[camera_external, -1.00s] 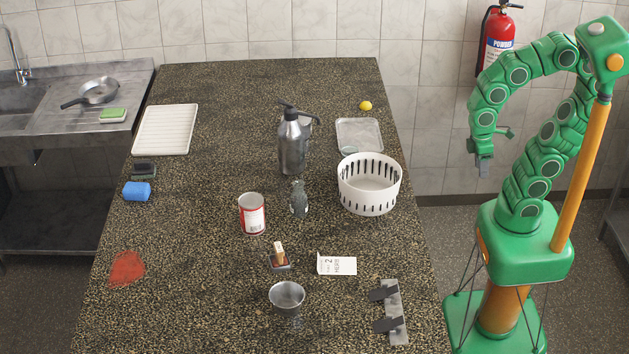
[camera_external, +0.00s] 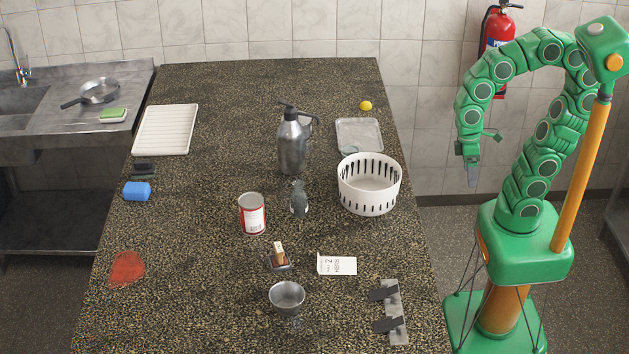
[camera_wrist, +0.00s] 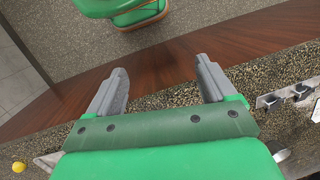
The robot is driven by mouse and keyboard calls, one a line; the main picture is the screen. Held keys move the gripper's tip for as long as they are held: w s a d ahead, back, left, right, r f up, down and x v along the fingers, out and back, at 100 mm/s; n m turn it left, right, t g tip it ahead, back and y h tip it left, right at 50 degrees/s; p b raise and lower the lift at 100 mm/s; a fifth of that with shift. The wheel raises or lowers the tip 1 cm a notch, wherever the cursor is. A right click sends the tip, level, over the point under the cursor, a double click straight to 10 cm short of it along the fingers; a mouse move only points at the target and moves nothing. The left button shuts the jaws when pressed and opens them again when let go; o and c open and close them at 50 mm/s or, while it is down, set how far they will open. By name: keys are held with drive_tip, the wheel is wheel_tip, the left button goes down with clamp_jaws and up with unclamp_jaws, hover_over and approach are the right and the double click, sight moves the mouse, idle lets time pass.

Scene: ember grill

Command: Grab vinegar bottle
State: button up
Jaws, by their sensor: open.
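A small dark grey bottle-like item (camera_external: 299,199) stands near the middle of the counter, left of the white basket. A tall metallic bottle (camera_external: 291,145) with a dark top and side handle stands behind it. No readable label tells which one is the vinegar bottle. My gripper (camera_external: 472,175) hangs off the counter's right side, well apart from both. In the wrist view my gripper (camera_wrist: 160,82) has its two grey fingers spread wide with nothing between them. Neither bottle can be made out in the wrist view.
A white slotted basket (camera_external: 369,190) stands between my gripper and the bottles. A red-and-white can (camera_external: 251,214) is left of the small item. A metal tray (camera_external: 359,136), lemon (camera_external: 365,105), folded card (camera_external: 337,264) and metal cup (camera_external: 287,296) are also on the counter.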

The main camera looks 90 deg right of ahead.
drive_tip(key=w+a+r+m+t+y, duration=0.1)
drive_tip(key=w+a+m+y, duration=0.15)
drive_tip(key=w, duration=0.65)
drive_tip(key=w+a+r+m+t+y, duration=0.1)
drive_tip(key=w+m+y, duration=0.25)
drive_tip(key=w, duration=0.55)
drive_tip(key=w+a+r+m+y, duration=0.15)
drive_tip(key=w+m, duration=0.25)
drive_tip(key=w, duration=0.4)
drive_tip(key=w+d+f+m+t+y, duration=0.1)
drive_tip(key=w+d+f+m+t, duration=0.25)
drive_tip(key=w+d+m, duration=0.55)
drive_tip(key=w+d+f+m+t+y, duration=0.15)
drive_tip(key=w+d+m+t, duration=0.35)
drive_tip(key=w, duration=0.7)
drive_tip(key=n+g, duration=0.1)
drive_tip(key=g, duration=0.1)
approach(299, 200)
drive_tip(key=f, duration=0.1)
drive_tip(key=w+f, duration=0.1)
drive_tip(key=shift+d+f, duration=0.1)
drive_tip(key=shift+f, duration=0.25)
drive_tip(key=shift+t+x, duration=0.25)
drive_tip(key=shift+x, duration=0.6)
drive_tip(key=shift+f+x, duration=0.15)
drive_tip(key=shift+x, duration=1.35)
drive_tip(key=shift+f+x, duration=0.15)
drive_tip(key=shift+x, duration=1.3)
drive_tip(key=shift+d, duration=0.1)
drive_tip(key=c, duration=1.2)
